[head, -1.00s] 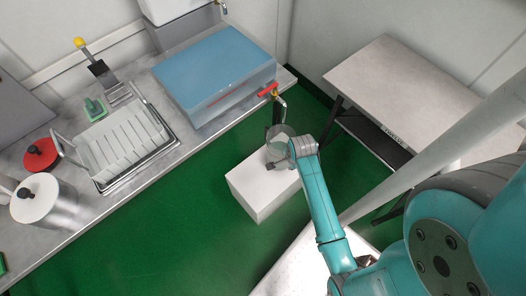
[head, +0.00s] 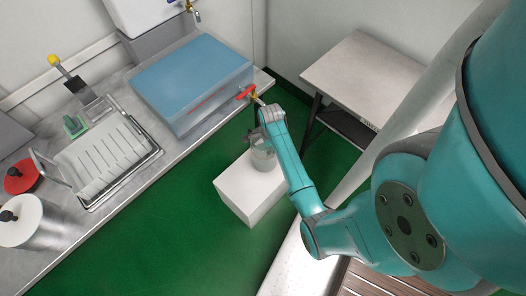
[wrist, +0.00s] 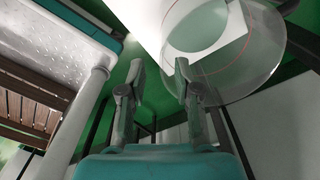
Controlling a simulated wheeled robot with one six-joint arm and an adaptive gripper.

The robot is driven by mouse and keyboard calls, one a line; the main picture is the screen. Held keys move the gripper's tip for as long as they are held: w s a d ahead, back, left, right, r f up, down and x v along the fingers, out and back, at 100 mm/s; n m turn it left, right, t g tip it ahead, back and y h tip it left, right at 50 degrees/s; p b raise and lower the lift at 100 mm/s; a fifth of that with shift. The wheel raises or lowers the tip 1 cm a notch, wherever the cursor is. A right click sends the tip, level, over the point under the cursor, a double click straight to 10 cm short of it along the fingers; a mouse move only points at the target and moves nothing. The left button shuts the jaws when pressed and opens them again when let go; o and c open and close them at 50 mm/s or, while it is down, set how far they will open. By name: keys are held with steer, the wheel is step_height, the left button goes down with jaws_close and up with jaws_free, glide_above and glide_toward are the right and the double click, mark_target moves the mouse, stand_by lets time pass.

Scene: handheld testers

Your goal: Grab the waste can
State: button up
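A clear, see-through can (head: 263,157), the likely waste can, stands on a white block on the floor. In the wrist view its round, transparent wall (wrist: 262,75) fills the upper right. My gripper (head: 258,133) is at the can's far upper side in the head view, partly hidden by my own wrist. In the wrist view my gripper (wrist: 160,68) has its two fingers apart, with nothing seen clamped between them. The right finger overlaps the can's edge in the picture; I cannot tell whether they touch.
The white block (head: 245,195) stands on the green floor. A counter holds a blue box (head: 193,78), a dish rack (head: 105,160) and a metal pot (head: 35,225). A grey table (head: 370,78) stands at the back right.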

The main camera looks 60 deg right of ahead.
steer(key=f, duration=0.5)
steer(key=shift+w+f, duration=0.15)
steer(key=shift+w, duration=0.15)
steer(key=shift+c, duration=0.3)
steer(key=shift+a, duration=0.1)
jaws_close()
